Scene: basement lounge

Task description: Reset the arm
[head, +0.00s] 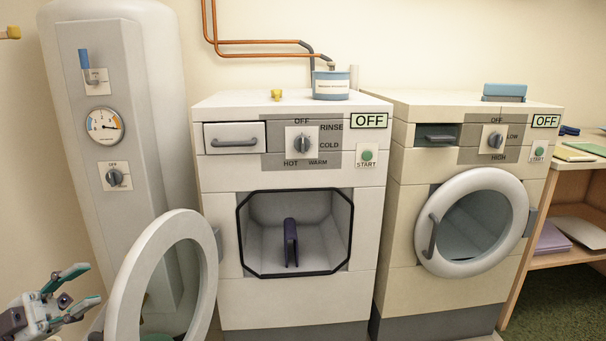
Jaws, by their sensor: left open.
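My left gripper (78,292) is in the lower left corner of the head view. Its fingers are spread open and nothing is between them. It is to the left of the open round door (126,290) of the washing machine (290,303), apart from it as far as I can see. Inside the washer's drum opening, a dark upright item (291,243) stands at the middle. The rest of my left arm is cut off by the picture edge. My right gripper is not in view.
A boiler tank (72,165) with a gauge stands at the left. A dryer (440,300) with a closed round door stands at the right, beside a wooden shelf (570,180). A blue-labelled can (331,86) and a yellow item (277,95) sit on the washer.

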